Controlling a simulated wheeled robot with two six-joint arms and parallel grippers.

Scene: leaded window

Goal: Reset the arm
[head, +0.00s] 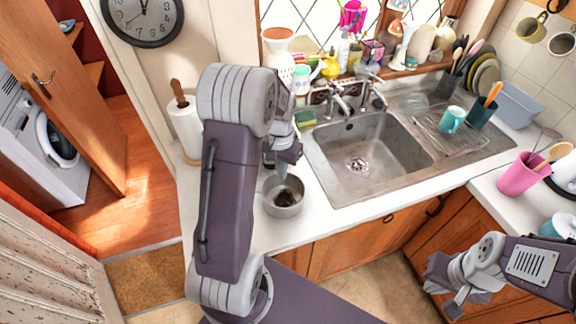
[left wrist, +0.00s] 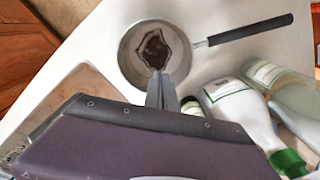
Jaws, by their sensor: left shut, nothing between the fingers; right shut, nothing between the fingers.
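My left arm rises in the middle of the head view and bends over the counter. Its gripper (head: 283,170) points down, shut and empty, above a metal saucepan (head: 284,210) with dark contents. In the left wrist view the shut fingers (left wrist: 160,80) overlap the near side of the saucepan (left wrist: 131,47); I cannot tell whether they touch it. My right gripper (head: 452,297) is at the lower right, shut and empty, in front of the wooden cabinets.
Bottles (left wrist: 240,105) lie close to the left gripper in the wrist view. A steel sink (head: 345,185) is right of the saucepan. A paper towel roll (head: 186,125) stands at the left counter end. A pink cup (head: 518,176) stands on the right counter.

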